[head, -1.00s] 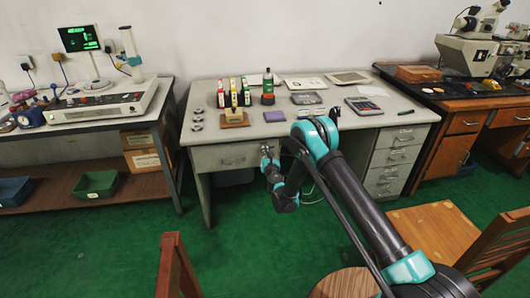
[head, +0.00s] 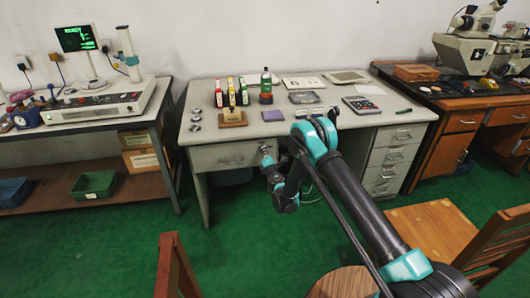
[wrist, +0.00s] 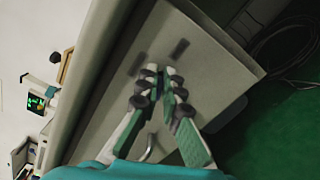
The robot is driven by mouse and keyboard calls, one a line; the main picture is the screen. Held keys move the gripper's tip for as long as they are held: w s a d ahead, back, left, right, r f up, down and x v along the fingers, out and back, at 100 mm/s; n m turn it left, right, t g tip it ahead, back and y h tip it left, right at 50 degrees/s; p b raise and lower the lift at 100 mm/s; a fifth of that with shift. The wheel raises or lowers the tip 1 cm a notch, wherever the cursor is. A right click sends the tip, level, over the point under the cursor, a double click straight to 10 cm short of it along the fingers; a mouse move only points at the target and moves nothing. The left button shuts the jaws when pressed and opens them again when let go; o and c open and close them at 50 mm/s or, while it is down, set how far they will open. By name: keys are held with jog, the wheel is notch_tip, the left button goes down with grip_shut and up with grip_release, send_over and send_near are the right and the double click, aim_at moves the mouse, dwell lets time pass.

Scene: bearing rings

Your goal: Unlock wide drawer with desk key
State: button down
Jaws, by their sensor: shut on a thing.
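The wide drawer (head: 215,159) is the pale grey front under the left part of the desk top, and it looks shut. Its front fills the middle of the wrist view (wrist: 205,65), where a curved metal handle (wrist: 149,149) shows below the fingers. My gripper (head: 266,153) is at the right part of the drawer front. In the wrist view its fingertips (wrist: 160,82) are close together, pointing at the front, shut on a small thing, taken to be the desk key. The key is hidden between the fingertips, and I cannot tell whether it touches the lock.
A drawer stack (head: 393,158) stands right of my arm. Wooden chairs (head: 440,232) are in front. Green floor is free at left.

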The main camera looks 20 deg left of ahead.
jog(key=shift+d+f+m, duration=0.1)
jog(key=shift+f+m, duration=0.05)
jog(key=shift+m, duration=0.95)
jog(key=shift+f+m, duration=0.1)
jog(key=shift+m, duration=1)
jog(key=c, duration=1.7)
grip_release()
